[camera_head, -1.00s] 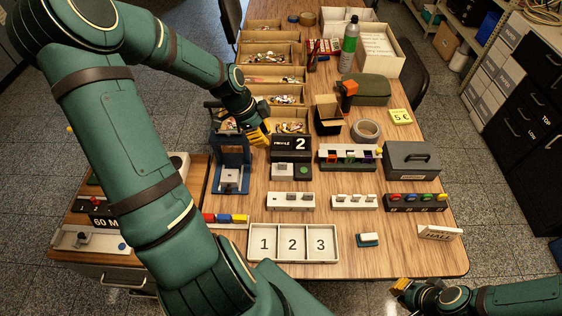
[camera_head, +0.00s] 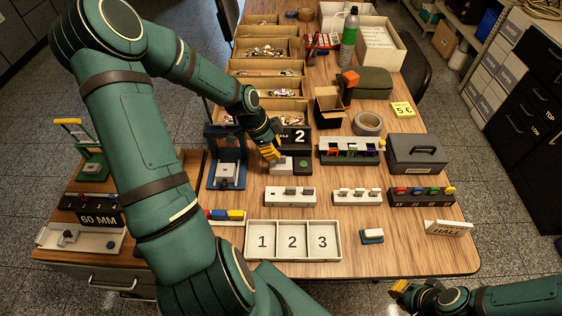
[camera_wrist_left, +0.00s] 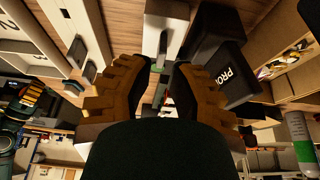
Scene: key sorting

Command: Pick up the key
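My left gripper (camera_head: 270,152) is just above the small white-and-grey block (camera_head: 281,165) in front of the black "2" sign (camera_head: 294,137). In the left wrist view its two yellow-brown fingers (camera_wrist_left: 159,70) are apart. A thin grey piece (camera_wrist_left: 163,45), perhaps a key, stands on a pale block (camera_wrist_left: 166,12) beyond the fingertips; whether it reaches between them is unclear. Other small grey pieces, key-like, stand in white holders (camera_head: 290,196) and (camera_head: 357,195). Keys with coloured heads sit in a dark rack (camera_head: 421,198). My right gripper (camera_head: 400,287) is low at the right, its opening unclear.
A blue-based stand (camera_head: 227,170) is left of the gripper. A tray numbered 1, 2, 3 (camera_head: 293,254) lies at the front. A rack with coloured pieces (camera_head: 350,152) and a grey cash box (camera_head: 416,154) stand right. Cardboard bins (camera_head: 265,47) fill the back left.

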